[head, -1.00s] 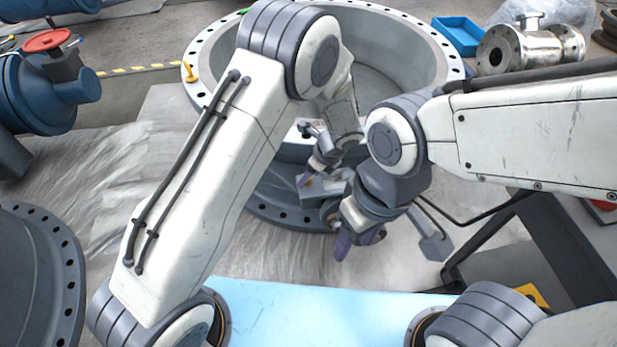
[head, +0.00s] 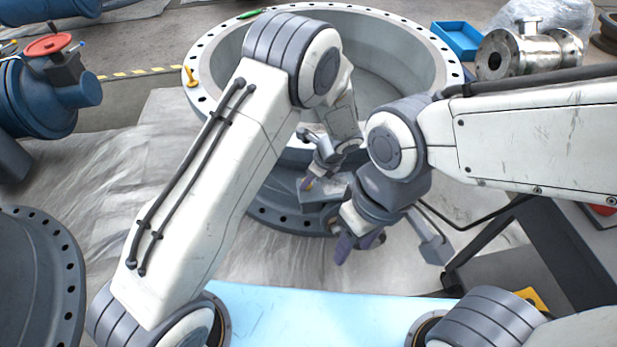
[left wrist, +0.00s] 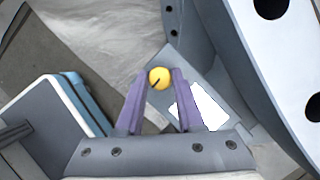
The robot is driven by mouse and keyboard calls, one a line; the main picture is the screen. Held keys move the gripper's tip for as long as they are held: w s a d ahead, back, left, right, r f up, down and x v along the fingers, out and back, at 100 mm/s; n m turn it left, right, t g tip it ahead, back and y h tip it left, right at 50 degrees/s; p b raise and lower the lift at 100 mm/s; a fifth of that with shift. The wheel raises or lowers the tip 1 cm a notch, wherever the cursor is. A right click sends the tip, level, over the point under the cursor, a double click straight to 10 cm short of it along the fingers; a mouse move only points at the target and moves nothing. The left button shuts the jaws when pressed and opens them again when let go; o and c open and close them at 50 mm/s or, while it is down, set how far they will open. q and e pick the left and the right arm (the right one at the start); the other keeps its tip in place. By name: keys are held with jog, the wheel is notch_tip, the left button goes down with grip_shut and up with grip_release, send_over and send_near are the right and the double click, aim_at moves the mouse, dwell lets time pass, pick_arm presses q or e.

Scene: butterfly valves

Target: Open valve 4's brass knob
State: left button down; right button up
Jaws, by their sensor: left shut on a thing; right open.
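The yellow brass knob (left wrist: 159,78), round with a dark line on its face, sits between my left gripper's purple fingertips in the left wrist view. My left gripper (left wrist: 162,77) is shut on it. In the head view, my left gripper (head: 309,184) is low in front of the large grey flanged ring, and the knob is mostly hidden by the fingers. A grey block (head: 326,191) lies beneath it; in the left wrist view it carries a blank white plate (left wrist: 200,107). No valve number is readable. My right gripper (head: 354,246) is open and empty, nearer and to the right.
The large grey flanged ring (head: 222,92) stands close behind both grippers. A blue valve with a red handwheel (head: 48,45) is at left. A blue tray (head: 456,38) and a steel pipe fitting (head: 510,52) are at the back right. Bare sheeted floor lies left of the ring.

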pick_arm(q)
jog(key=n+g+p, duration=0.1)
jog(key=n+p, duration=0.1)
jog(key=n, duration=0.1)
jog(key=shift+w+r+p, duration=0.1)
jog(key=shift+r+p, duration=0.05)
jog(key=shift+p, duration=0.15)
jog(key=n+g+p, duration=0.1)
jog(key=n, duration=0.2)
jog(key=shift+w+n+g+p, duration=0.1)
jog(key=shift+n+g+p, duration=0.2)
jog(key=shift+p, duration=0.05)
jog(key=n+g, duration=0.1)
jog(key=n, duration=0.3)
jog(key=shift+w+n+g+p, duration=0.1)
jog(key=shift+n+g+p, duration=0.2)
jog(key=shift+g+p, duration=0.1)
jog(key=n, duration=0.2)
jog(key=n+g+h, duration=0.1)
jog(key=n, duration=0.2)
jog(key=shift+w+h, duration=0.1)
jog(key=shift+h, duration=0.2)
jog(key=shift+a+n+g, duration=0.1)
jog(key=shift+n+g, duration=0.2)
jog(key=c, duration=0.5)
grip_release()
jog(key=p+v, duration=0.1)
jog(key=v, duration=0.9)
jog(key=shift+r, duration=0.15)
